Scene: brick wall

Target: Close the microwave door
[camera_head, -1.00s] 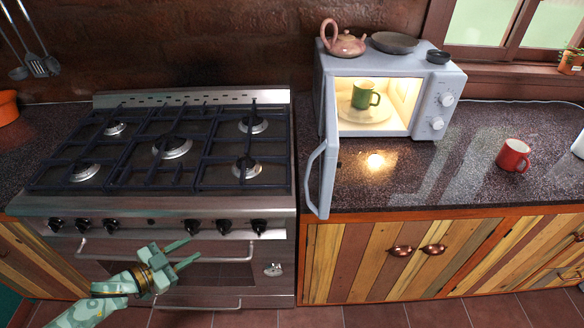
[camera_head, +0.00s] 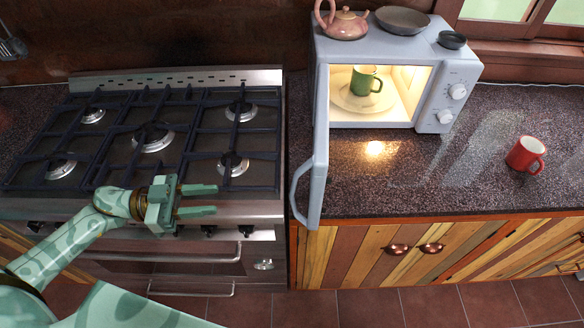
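The pale blue microwave (camera_head: 455,75) stands on the dark speckled counter, its inside lit. Its door (camera_head: 319,140) is wide open, swung out on the left side toward me, with the curved handle (camera_head: 297,190) facing left. A green mug (camera_head: 365,80) sits on the plate inside. My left gripper (camera_head: 216,200) is open and empty in front of the stove, left of the door and apart from it, its fingers pointing right. My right gripper is not in view.
A pink teapot (camera_head: 341,24), a grey dish (camera_head: 402,19) and a small dark bowl (camera_head: 452,39) sit on top of the microwave. The stove (camera_head: 150,150) fills the left side.

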